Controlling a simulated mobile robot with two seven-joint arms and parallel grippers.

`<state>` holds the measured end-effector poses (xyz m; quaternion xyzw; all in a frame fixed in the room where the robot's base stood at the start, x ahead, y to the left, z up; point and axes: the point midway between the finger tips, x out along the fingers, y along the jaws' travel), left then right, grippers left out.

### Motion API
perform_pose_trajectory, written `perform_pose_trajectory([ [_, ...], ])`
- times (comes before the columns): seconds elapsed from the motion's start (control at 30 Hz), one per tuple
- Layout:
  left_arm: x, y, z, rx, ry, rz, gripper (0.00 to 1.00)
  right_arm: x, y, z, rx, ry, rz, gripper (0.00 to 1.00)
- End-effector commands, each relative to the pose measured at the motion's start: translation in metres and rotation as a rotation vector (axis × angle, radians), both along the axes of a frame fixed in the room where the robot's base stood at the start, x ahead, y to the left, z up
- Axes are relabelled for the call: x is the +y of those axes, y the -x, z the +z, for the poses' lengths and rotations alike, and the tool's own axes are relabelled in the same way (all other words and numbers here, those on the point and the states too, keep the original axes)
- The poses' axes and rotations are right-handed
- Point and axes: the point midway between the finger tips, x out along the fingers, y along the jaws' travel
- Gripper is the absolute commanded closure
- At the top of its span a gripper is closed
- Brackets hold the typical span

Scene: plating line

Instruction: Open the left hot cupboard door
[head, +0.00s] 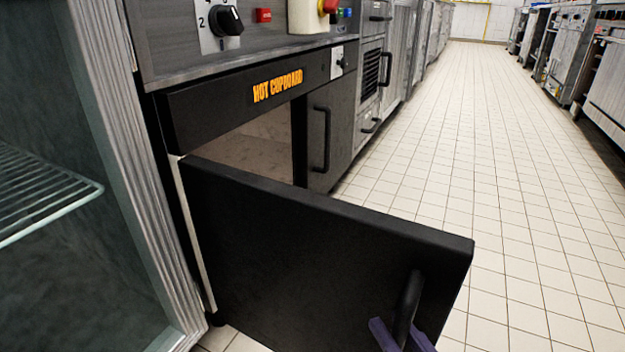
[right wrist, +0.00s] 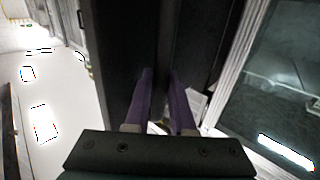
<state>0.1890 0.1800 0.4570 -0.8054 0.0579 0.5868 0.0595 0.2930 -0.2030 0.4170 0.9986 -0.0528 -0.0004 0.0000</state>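The hot cupboard (head: 232,92) stands at the left in the head view, with an orange label on its dark top panel. Its left door (head: 320,245) is swung wide open towards me, and part of the pale inside (head: 265,140) shows. The door's black bar handle (head: 408,308) is near its free edge. My right gripper's purple fingers (head: 402,338) lie on either side of the handle's lower part and appear shut on it. In the right wrist view the fingers (right wrist: 163,100) stand apart against dark surfaces. My left gripper is not in view.
The cupboard's right door (head: 328,140) looks shut. A glass-sided unit with a wire shelf (head: 45,185) stands close at the left. Open tiled floor (head: 520,200) lies to the right of the open door, with more kitchen units (head: 570,55) beyond.

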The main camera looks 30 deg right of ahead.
Motion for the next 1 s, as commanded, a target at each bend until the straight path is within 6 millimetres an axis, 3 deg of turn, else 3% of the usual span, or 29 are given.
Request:
perform_pose_trajectory([
  [0.03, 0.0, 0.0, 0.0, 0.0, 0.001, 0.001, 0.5, 0.0, 0.0, -0.001, 0.005, 0.0, 0.001, 0.73],
  [0.27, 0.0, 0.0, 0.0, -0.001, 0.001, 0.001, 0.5, 0.0, 0.0, 0.0, 0.002, 0.0, -0.001, 0.48],
  [0.57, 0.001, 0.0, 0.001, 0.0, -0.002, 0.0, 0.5, 0.0, 0.002, 0.0, 0.002, 0.0, -0.001, 0.48],
  [0.67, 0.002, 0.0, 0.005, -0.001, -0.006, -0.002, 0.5, 0.001, 0.013, 0.001, 0.004, 0.0, -0.001, 0.48],
  [1.0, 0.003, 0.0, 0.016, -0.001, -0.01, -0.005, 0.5, 0.008, 0.079, 0.0, 0.006, -0.001, 0.0, 0.48],
])
